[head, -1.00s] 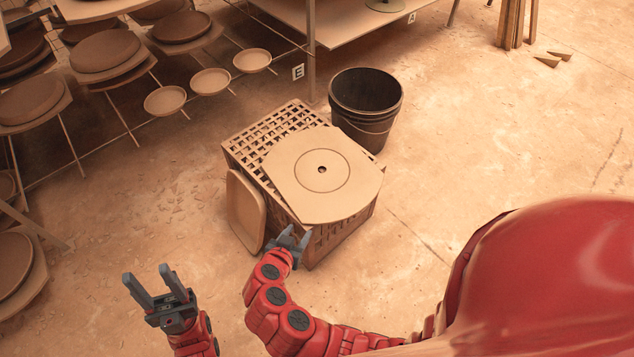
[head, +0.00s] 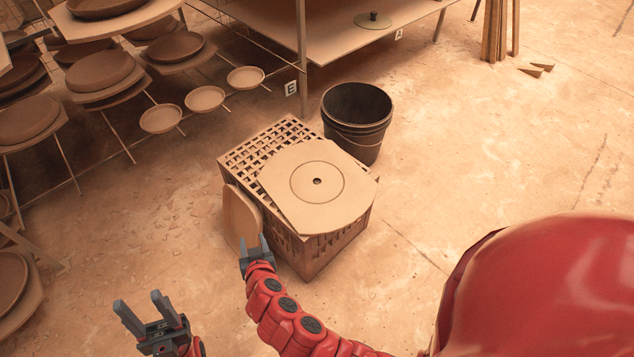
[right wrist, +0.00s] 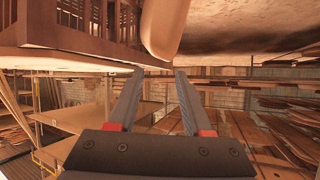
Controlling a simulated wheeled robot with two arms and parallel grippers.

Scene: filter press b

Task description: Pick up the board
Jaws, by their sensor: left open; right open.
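A flat tan board (head: 330,205) with a ring and a small centre hole lies on top of a slatted crate (head: 330,250), turned askew to it. Its near corner reaches the crate's front edge. My right gripper (head: 254,247) is open and empty, left of the crate's near corner and below the board, with no visible contact with the board. In the right wrist view its open jaws (right wrist: 157,75) have nothing between them. My left gripper (head: 139,301) is open and empty at the lower left, well away from the crate.
A rounded tray-like piece (head: 240,215) leans on the crate's left side, close to my right gripper; it also shows in the right wrist view (right wrist: 163,25). A dark bucket (head: 357,130) stands behind the crate. Racks with round pieces (head: 105,75) fill the upper left. Floor at right is open.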

